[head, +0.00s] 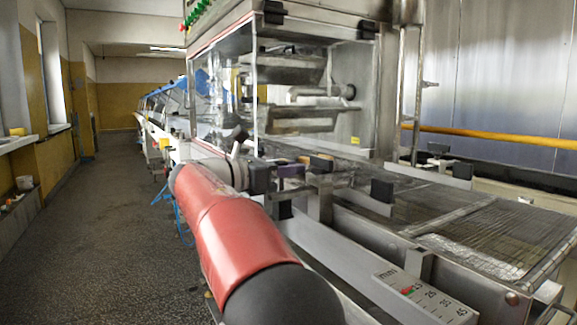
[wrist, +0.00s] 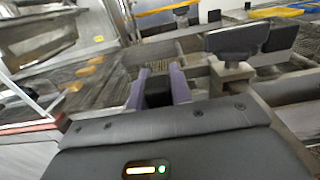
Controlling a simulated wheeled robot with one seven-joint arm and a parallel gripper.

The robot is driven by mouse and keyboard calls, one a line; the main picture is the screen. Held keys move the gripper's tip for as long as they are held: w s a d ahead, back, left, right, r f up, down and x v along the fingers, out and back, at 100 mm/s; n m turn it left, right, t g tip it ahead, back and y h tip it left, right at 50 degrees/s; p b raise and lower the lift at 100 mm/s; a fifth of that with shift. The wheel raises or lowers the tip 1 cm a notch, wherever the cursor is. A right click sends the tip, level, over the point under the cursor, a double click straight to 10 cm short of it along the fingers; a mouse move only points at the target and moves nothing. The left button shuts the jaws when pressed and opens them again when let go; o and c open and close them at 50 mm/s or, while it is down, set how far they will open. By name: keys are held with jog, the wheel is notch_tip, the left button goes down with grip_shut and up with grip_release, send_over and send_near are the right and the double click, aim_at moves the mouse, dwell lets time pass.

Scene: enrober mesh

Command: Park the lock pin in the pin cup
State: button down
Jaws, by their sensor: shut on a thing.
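My gripper (wrist: 158,88) has its two purple fingers around a dark block-like piece (wrist: 158,93), which I take to be the head of the lock pin. The rest of the pin is hidden by the fingers and the gripper body. In the head view my gripper (head: 292,171) is at the near side of the machine, beside the conveyor frame, and the held piece cannot be made out there. I cannot pick out the pin cup with certainty in either view.
A black-topped grey bracket (wrist: 237,42) stands close to the right of my fingers. The wire mesh belt (head: 480,235) runs to the right, with a black knob (head: 382,190) at its near edge. A scale plate (head: 425,298) is at front. The aisle floor (head: 105,225) is clear.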

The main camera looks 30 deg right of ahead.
jog(key=shift+f+b, duration=0.55)
jog(key=shift+f, duration=1.35)
jog(key=shift+f, duration=0.5)
jog(key=c, duration=1.2)
grip_release()
jog(key=shift+o, duration=0.2)
jog(key=a, duration=0.8)
jog(key=shift+s, duration=0.15)
